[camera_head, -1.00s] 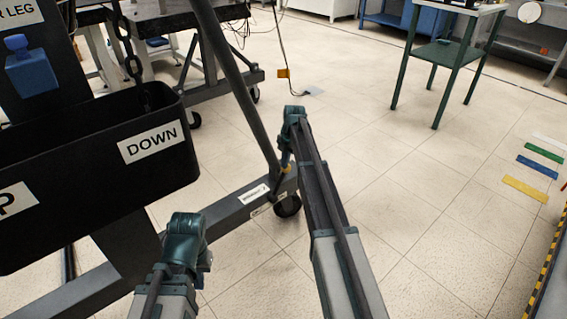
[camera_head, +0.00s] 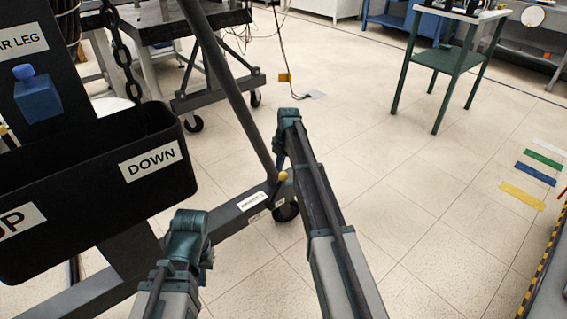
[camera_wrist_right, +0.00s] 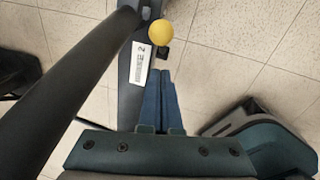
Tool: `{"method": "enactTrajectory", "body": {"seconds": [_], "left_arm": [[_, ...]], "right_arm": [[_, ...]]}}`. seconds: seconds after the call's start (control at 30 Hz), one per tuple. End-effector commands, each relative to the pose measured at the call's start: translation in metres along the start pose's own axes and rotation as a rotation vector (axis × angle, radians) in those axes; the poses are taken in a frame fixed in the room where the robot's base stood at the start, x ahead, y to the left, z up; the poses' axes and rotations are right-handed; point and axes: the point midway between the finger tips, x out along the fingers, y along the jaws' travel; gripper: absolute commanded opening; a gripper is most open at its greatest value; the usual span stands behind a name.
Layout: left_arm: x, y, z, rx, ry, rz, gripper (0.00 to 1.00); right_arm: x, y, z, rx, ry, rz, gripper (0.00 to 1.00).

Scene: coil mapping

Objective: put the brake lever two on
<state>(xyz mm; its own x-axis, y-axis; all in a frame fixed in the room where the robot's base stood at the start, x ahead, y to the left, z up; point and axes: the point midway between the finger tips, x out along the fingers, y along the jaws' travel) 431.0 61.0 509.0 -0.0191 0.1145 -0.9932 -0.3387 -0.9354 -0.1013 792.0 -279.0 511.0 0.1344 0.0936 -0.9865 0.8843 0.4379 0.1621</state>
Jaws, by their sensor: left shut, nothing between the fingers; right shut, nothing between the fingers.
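Brake lever two shows as a yellow ball knob (camera_wrist_right: 161,33) on a short dark stem, beside a white label (camera_wrist_right: 140,63) with a "2" on the grey frame leg. In the head view the yellow knob (camera_head: 283,176) is above a black caster. My right gripper (camera_wrist_right: 159,72) has its blue fingers closed together and empty, pointing toward the knob, with a small gap in the picture. In the head view the right gripper (camera_head: 279,158) hangs just above the knob. My left arm is at the lower left of the head view; its fingertips are hidden.
A slanted dark pole (camera_head: 232,88) rises from the frame leg, close left of my right gripper. A black box (camera_head: 95,175) marked "DOWN" hangs at the left with a chain (camera_head: 122,50). A green-legged table (camera_head: 447,60) stands at the back right. The tiled floor between is clear.

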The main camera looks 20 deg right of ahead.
Motion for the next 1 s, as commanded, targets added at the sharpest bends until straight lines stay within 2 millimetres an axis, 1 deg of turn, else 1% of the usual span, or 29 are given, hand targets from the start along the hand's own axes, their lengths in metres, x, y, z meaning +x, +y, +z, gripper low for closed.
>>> {"method": "enactTrajectory", "body": {"seconds": [0.03, 0.3, 0.4, 0.57, 1.0], "left_arm": [[-0.017, -0.002, 0.001, -0.002, -0.001, -0.001, 0.00], [-0.058, -0.007, 0.004, -0.009, -0.003, -0.004, 0.00], [-0.069, -0.007, 0.005, -0.010, -0.003, -0.002, 0.00], [-0.076, -0.008, 0.005, -0.011, -0.003, 0.001, 0.00], [-0.075, -0.008, 0.005, -0.011, -0.003, 0.001, 0.00]], "right_arm": [[-0.017, 0.001, 0.000, 0.000, 0.001, 0.000, 0.00], [-0.059, 0.001, 0.004, -0.001, 0.002, 0.000, 0.00], [-0.071, 0.000, 0.005, -0.002, 0.002, 0.000, 0.00], [-0.078, 0.000, 0.005, -0.002, 0.002, 0.000, 0.00], [-0.077, -0.001, 0.006, -0.002, 0.002, 0.000, 0.00]]}}
